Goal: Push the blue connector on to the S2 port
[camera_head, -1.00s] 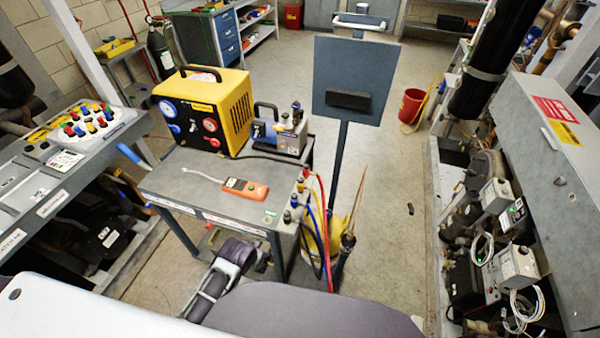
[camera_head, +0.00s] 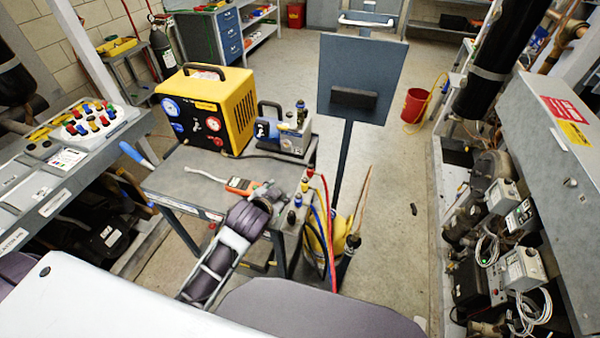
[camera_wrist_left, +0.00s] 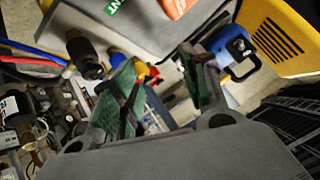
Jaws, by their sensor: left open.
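In the head view, several hose fittings stand along the right edge of the grey cart (camera_head: 205,185). A small blue fitting (camera_head: 291,217) is near its front right corner, and it may be the blue connector. In the left wrist view, a blue fitting (camera_wrist_left: 117,60) shows just beyond one fingertip, beside a black cylindrical fitting (camera_wrist_left: 86,52). The S2 port marking cannot be read in either view. My left gripper (camera_head: 275,193) is over the cart's front right part, close to the fittings. Its green-padded fingers (camera_wrist_left: 162,72) are open, with nothing visibly held. My right gripper is not in view.
An orange meter (camera_head: 240,186) lies on the cart, partly behind my left gripper. A yellow machine (camera_head: 225,105) and a small pump (camera_head: 283,130) stand at the back. Red, yellow and blue hoses (camera_head: 328,235) hang at the right. A grey panel on a post (camera_head: 360,75) stands behind.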

